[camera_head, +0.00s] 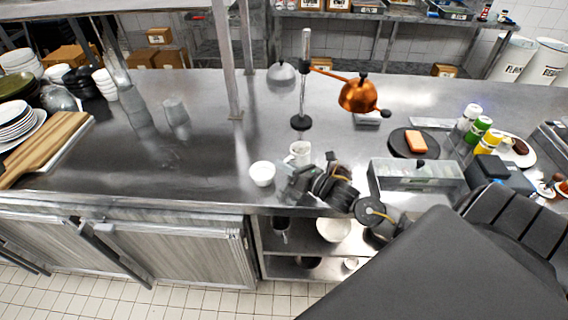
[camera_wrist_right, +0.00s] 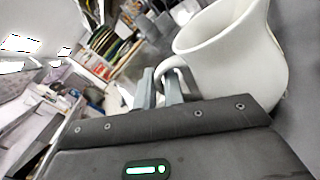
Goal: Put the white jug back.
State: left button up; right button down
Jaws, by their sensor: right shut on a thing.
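The white jug (camera_head: 300,151) is upright at the middle of the steel counter, partly hidden behind my right gripper (camera_head: 296,170). In the right wrist view the jug (camera_wrist_right: 235,55) is large at the upper right, its handle between the fingers of my right gripper (camera_wrist_right: 162,88). The gripper is shut on the handle. I cannot tell whether the jug's base touches the counter. My left gripper is in neither view.
A white bowl (camera_head: 262,173) stands just left of the jug. A copper heat lamp (camera_head: 358,96) hangs from a stand behind it. A steel container (camera_head: 416,174) and a dark plate (camera_head: 414,143) are to the right. The counter to the left is mostly clear.

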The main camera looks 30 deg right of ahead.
jog(key=shift+f, duration=0.2)
jog(key=c, duration=1.5)
grip_release()
jog(key=shift+f, duration=0.1)
jog(key=shift+s, duration=0.1)
jog(key=b+v, duration=0.3)
jog(key=v, duration=0.7)
jog(key=shift+s+d, duration=0.1)
jog(key=shift+s, duration=0.3)
jog(key=shift+s+d, duration=0.2)
jog(key=shift+s, duration=0.3)
jog(key=shift+a, duration=0.1)
